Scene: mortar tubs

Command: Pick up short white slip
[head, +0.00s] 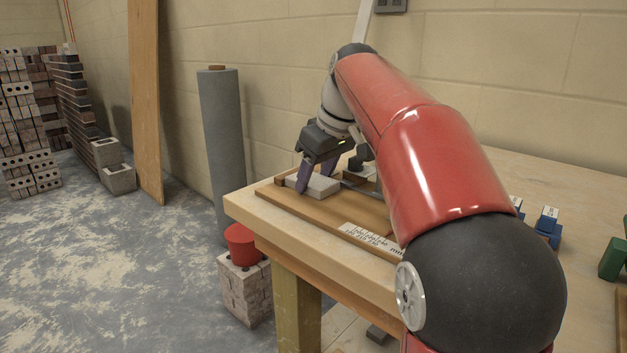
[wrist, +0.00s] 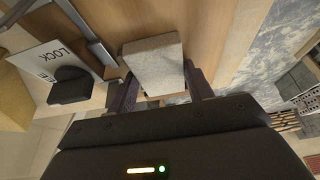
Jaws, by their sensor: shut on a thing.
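The short white slip (head: 319,187) is a pale, speckled block at the left end of the wooden board (head: 325,215) on the bench. In the wrist view the slip (wrist: 153,63) sits between the two dark purple fingers. My gripper (head: 312,178) points down over the board's left end, shut on the slip with a finger on either side. In the wrist view my gripper (wrist: 160,88) hides the slip's near end. I cannot tell whether the slip touches the board or is just above it.
A metal bar with a black knob (wrist: 72,85) and a card marked LOCK (wrist: 50,58) lie beside the slip. A printed white label (head: 368,236) is on the board's front. Blue blocks (head: 547,222) and a green piece (head: 613,258) stand right. A wall is behind the bench.

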